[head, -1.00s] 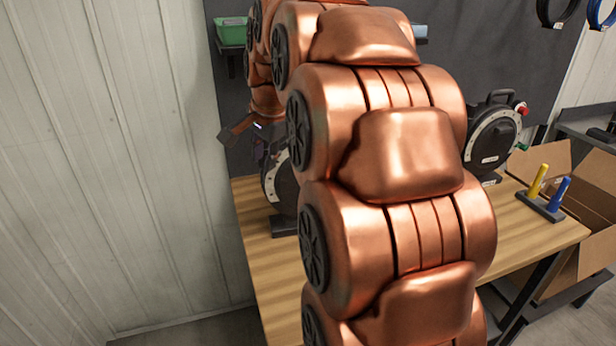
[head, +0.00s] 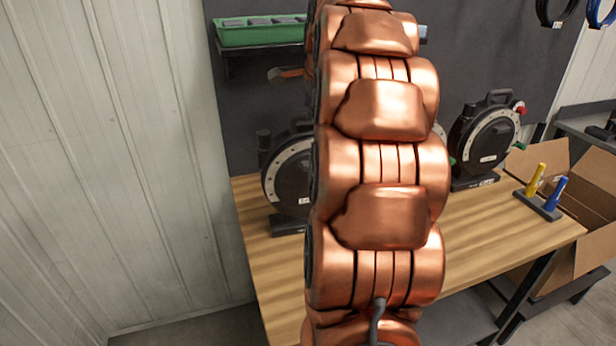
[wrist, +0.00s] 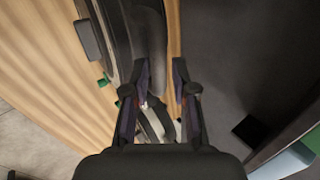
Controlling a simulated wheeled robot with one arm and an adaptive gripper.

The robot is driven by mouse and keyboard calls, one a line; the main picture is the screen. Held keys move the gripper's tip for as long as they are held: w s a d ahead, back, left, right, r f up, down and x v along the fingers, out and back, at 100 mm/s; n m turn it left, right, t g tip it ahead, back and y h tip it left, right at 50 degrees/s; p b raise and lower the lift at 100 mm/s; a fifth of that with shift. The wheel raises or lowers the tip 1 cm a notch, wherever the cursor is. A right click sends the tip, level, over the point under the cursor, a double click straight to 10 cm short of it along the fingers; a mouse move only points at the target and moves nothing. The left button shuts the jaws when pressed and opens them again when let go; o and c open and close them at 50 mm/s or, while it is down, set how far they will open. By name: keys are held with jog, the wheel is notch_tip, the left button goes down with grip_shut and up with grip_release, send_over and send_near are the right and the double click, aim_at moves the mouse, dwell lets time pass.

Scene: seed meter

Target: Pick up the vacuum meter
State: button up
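Black round meters with pale dial rings stand on the wooden bench; I cannot tell which is the vacuum meter. One meter (head: 287,178) is at the left, partly behind my arm. Another meter (head: 484,142) with a top handle and a red knob is at the right. A sliver of pale rim beside my arm suggests one more, mostly hidden. In the wrist view my gripper (wrist: 160,78) is open, its two fingers apart. A black meter body (wrist: 122,35) with green fittings lies just beyond and left of the fingers. Contact is not visible.
The wooden bench (head: 470,225) has free room at front right. A yellow and blue handled holder (head: 540,204) stands near its right edge, beside an open cardboard box (head: 590,225). A green tray (head: 260,32) sits on a wall shelf above.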

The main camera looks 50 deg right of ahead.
jog(key=shift+p+x, duration=1)
jog(key=shift+x, duration=1.35)
jog(key=shift+s, duration=0.15)
grip_shut()
jog(key=shift+r, duration=0.1)
